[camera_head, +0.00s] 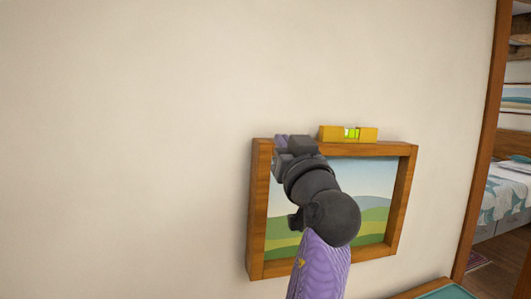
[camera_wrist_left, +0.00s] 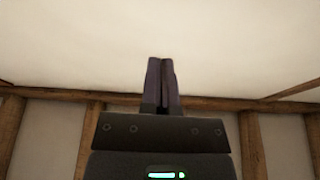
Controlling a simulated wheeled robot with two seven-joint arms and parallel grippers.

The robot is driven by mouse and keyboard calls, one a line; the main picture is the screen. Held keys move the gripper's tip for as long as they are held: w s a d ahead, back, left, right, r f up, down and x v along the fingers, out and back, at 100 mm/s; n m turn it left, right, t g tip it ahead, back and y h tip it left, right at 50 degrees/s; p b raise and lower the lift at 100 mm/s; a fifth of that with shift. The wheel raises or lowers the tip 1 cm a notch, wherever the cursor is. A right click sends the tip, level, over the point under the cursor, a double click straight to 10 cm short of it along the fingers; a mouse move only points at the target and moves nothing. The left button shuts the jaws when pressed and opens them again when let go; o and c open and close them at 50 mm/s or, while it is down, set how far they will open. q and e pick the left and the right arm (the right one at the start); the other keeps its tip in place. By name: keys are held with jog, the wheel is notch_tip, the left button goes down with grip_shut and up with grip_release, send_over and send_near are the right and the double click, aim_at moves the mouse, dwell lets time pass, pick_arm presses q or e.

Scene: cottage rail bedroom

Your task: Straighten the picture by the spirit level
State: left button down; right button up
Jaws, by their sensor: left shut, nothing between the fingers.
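The picture (camera_head: 375,190), a green-hill landscape in a brown wooden frame (camera_head: 408,190), hangs on the pale wall. The yellow spirit level (camera_head: 367,134) with a green vial (camera_head: 350,133) lies along the frame's top edge, right of its middle. The bubble's exact place is too small to tell. My left gripper (camera_head: 281,143) is shut and empty at the frame's upper left corner, left of the level. I cannot tell whether it touches the frame. My left arm hides part of the picture and bottom rail. In the left wrist view the shut fingers (camera_wrist_left: 163,83) show, without the picture.
Bare wall (camera_head: 130,140) leaves free room left of and above the frame. A wooden door post (camera_head: 481,150) stands at the right, with a bed (camera_head: 505,190) beyond it. A wood-edged teal surface (camera_head: 447,292) shows at the bottom right. The wrist view shows wooden beams (camera_wrist_left: 290,105).

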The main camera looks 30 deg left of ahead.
pick_arm(q)
notch_tip(320, 180, up, 4)
jog(key=p, duration=0.5)
send_over(264, 147)
jog(key=d, duration=0.1)
jog(key=f, duration=0.2)
jog(key=s+f, duration=0.1)
jog(key=f, duration=0.2)
jog(key=shift+s+d, duration=0.1)
notch_tip(264, 147, down, 2)
jog(key=n+b, duration=0.1)
jog(key=b, duration=0.3)
jog(key=shift+s+b, duration=0.15)
jog(key=shift+b, duration=0.2)
jog(key=shift+r, duration=0.25)
